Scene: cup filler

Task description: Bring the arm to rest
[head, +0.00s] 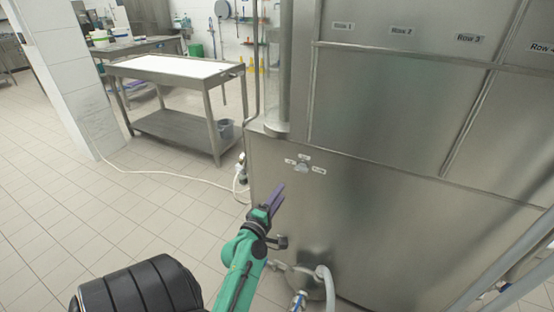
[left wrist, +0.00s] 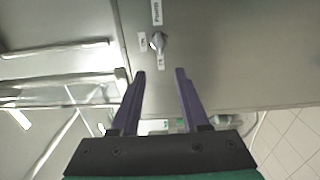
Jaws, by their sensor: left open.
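My left gripper (head: 276,197) is on a green arm that comes up from the bottom of the head view. Its purple fingers point up toward the steel front of the machine (head: 380,220). In the left wrist view the two fingers (left wrist: 160,75) are apart with nothing between them. A small knob (head: 302,167) with labels around it is on the machine front, above the fingertips. The knob also shows in the left wrist view (left wrist: 157,41), beyond the fingertips and apart from them. My right gripper is in neither view.
A steel table (head: 180,68) with a white top stands at the back left beside a white tiled pillar (head: 68,75). Hoses and a pipe fitting (head: 325,280) are low at the machine front. A pale hose (head: 165,176) lies on the floor.

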